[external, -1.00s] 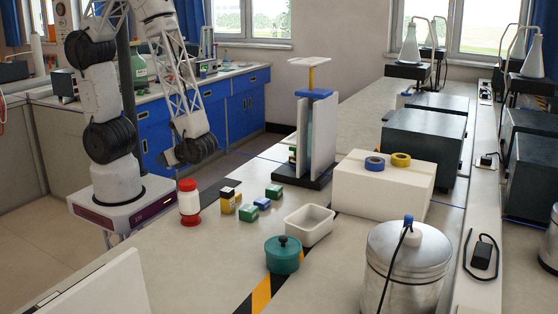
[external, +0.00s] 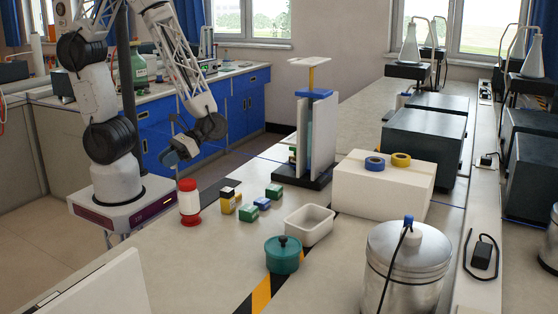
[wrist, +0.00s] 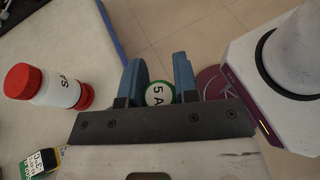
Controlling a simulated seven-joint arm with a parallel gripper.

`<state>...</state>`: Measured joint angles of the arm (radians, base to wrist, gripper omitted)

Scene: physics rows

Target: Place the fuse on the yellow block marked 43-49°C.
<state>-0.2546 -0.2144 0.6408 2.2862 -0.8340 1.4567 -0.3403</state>
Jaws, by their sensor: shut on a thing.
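My gripper (wrist: 158,85) has blue fingers shut on a round fuse (wrist: 158,95) with a green rim and a white face reading "5 A". In the external view my gripper (external: 172,156) is raised near the bench's left edge, left of and above the small blocks; the fuse cannot be made out there. A yellow block (external: 228,206) with a dark top stands on the bench just right of the red-capped bottle; its marking is too small to read. In the wrist view a partly cut-off labelled block (wrist: 42,160) shows at the lower left.
A white bottle with red cap and base (external: 189,204) stands close to the gripper's side of the blocks. Green blocks (external: 249,213) and a blue block (external: 262,204) are nearby. A white tray (external: 309,225), teal pot (external: 283,256) and upright panel stand (external: 318,140) are farther right.

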